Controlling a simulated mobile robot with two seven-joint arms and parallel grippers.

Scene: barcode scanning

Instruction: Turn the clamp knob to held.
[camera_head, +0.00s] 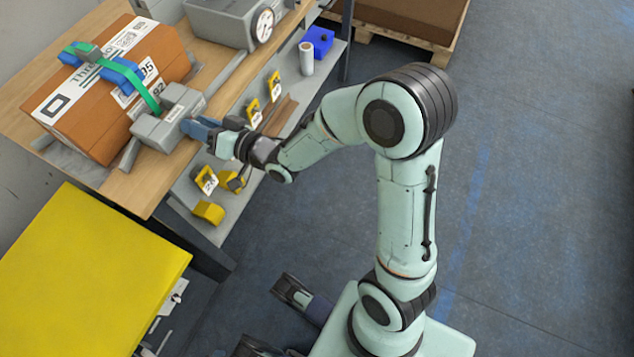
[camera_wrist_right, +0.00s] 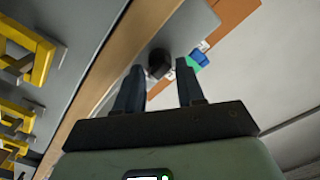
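The clamp (camera_head: 170,117) is a grey block on the wooden bench, with a green strap (camera_head: 145,92) running from it over a brown box (camera_head: 110,85). The clamp knob (camera_wrist_right: 158,62) is a dark, stubby piece on the clamp's grey face (camera_wrist_right: 185,30) in the right wrist view. In the head view the knob is hidden by my right gripper (camera_head: 198,130), which is at the clamp's front side. In the wrist view my right gripper (camera_wrist_right: 161,75) is open, its fingers on either side of the knob with gaps visible. I cannot make out my left gripper.
Below the bench edge, a grey shelf (camera_head: 240,200) holds yellow tagged pieces (camera_head: 208,212), a white cylinder (camera_head: 306,58) and a blue block (camera_head: 318,40). A grey device with a dial (camera_head: 262,25) stands behind. A yellow panel (camera_head: 90,270) is at left. The floor at right is clear.

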